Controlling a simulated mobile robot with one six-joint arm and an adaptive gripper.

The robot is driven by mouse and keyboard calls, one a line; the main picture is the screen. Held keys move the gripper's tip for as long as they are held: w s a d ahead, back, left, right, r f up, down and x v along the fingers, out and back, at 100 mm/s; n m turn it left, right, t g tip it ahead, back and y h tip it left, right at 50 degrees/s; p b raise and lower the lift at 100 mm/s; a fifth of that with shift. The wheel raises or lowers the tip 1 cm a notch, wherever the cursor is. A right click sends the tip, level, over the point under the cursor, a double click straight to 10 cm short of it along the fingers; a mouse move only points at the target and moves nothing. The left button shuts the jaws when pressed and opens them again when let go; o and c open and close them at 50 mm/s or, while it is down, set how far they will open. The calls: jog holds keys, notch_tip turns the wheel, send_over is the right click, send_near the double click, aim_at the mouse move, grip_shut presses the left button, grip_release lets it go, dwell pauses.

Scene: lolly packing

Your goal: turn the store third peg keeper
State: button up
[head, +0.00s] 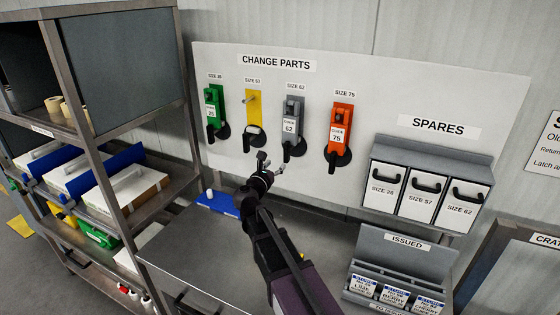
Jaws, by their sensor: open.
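The third peg position on the change parts board (400,95) is labelled SIZE 62. A grey part (292,108) marked 62 hangs there. Its black keeper (297,147) sits at the part's lower end, a round disc with a short lever hanging down on its left side. The exact angle of the lever is too small to tell. My gripper (271,163) is open and empty. In the picture it shows below and left of the third keeper, apart from it. My arm reaches up from the bottom of the view.
A green part (212,108) and an orange part (340,125) hang on either side, with black keepers. Spares boxes (423,195) and an issued rack (397,265) stand right. A blue tray (215,204) lies on the bench.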

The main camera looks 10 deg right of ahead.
jog(key=shift+v, duration=1.45)
jog(key=shift+d, duration=0.1)
jog(key=s+d+f+m+g+y, duration=0.2)
jog(key=s+d+f+m+g, duration=0.85)
jog(key=m, duration=0.65)
jog(key=s+a+f+m+g+y, duration=0.1)
jog(key=s+f+m+g+y, duration=0.1)
jog(key=s+f+m+y, duration=0.2)
jog(key=s+a+f+m+g+y+b, duration=0.1)
jog(key=s+f+m+y, duration=0.3)
jog(key=s+m, duration=0.4)
jog(key=shift+s+a+f+g, duration=0.65)
jog(key=shift+s+a+g, duration=0.1)
jog(key=shift+s, duration=0.45)
